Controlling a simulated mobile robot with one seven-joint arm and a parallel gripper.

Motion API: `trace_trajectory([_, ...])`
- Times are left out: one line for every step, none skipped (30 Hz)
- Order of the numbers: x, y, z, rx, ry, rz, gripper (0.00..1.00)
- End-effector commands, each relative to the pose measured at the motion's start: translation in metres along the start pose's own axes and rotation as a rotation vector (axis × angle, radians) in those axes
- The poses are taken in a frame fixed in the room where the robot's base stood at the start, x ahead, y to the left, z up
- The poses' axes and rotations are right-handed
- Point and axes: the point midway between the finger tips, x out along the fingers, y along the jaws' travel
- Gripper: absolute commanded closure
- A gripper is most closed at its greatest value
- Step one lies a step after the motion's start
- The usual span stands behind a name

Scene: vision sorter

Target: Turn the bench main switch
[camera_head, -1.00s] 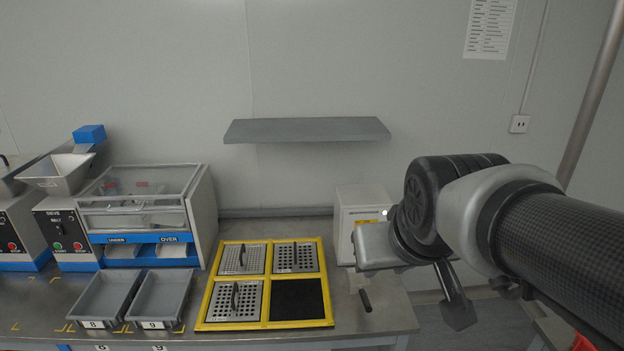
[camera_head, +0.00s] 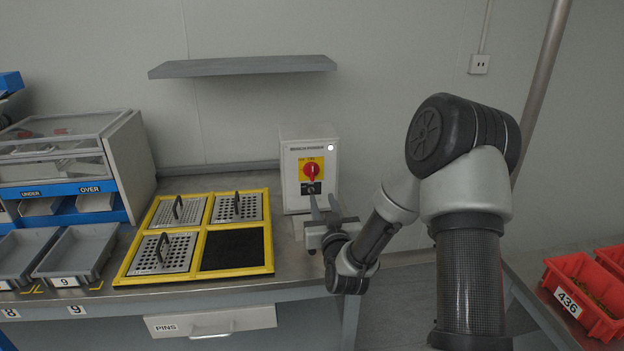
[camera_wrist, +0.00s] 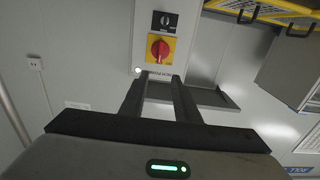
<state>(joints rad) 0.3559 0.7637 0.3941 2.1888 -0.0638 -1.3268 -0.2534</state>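The bench main switch, a red rotary knob (camera_head: 311,170) on a yellow plate, is on the front of a white box (camera_head: 289,196) at the back of the bench. Its handle looks about upright. In the wrist view the knob (camera_wrist: 159,49) lies beyond the fingertips, with the box upside down. A small black knob (camera_head: 311,188) sits below the yellow plate, and a white lamp (camera_head: 331,148) is lit at the top right. My gripper (camera_head: 325,207) is in front of the box, lower and to the right, apart from the knob. Its fingers (camera_wrist: 158,77) are spread with nothing between.
A yellow tray frame (camera_head: 203,240) with perforated, handled plates lies left of the box. A grey shelf (camera_head: 245,66) hangs above. Grey bins (camera_head: 80,256) and a sorter (camera_head: 130,160) stand at the left. Red bins (camera_head: 580,290) are at the right.

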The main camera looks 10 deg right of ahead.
Motion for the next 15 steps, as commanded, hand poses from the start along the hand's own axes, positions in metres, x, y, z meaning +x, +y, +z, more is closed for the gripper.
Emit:
trace_trajectory([0.006, 0.0, -0.001, 0.0, 0.004, 0.001, 0.71])
trace_trajectory([0.01, 0.0, -0.001, 0.0, 0.003, 0.001, 0.71])
trace_trajectory([0.017, 0.0, -0.001, 0.0, 0.004, 0.001, 0.71])
trace_trajectory([0.022, 0.0, -0.001, 0.001, 0.003, 0.001, 0.71])
trace_trajectory([0.028, 0.0, -0.001, 0.001, 0.003, 0.001, 0.71])
trace_trajectory([0.037, 0.0, -0.001, 0.001, 0.003, 0.001, 0.71])
trace_trajectory([0.043, 0.0, -0.001, 0.001, 0.003, 0.001, 0.71])
trace_trajectory([0.05, 0.001, 0.0, 0.001, 0.003, 0.002, 0.71])
trace_trajectory([0.059, 0.001, 0.0, 0.001, 0.003, 0.002, 0.71])
trace_trajectory([0.066, 0.0, 0.0, 0.001, 0.002, 0.001, 0.71])
trace_trajectory([0.072, 0.0, 0.0, 0.001, 0.002, 0.001, 0.71])
trace_trajectory([0.081, 0.0, 0.0, 0.001, 0.001, 0.001, 0.71])
trace_trajectory([0.087, 0.0, 0.0, 0.001, 0.002, 0.001, 0.71])
trace_trajectory([0.094, 0.0, 0.0, 0.001, 0.002, 0.001, 0.71])
trace_trajectory([0.103, 0.0, 0.0, 0.002, 0.001, 0.001, 0.71])
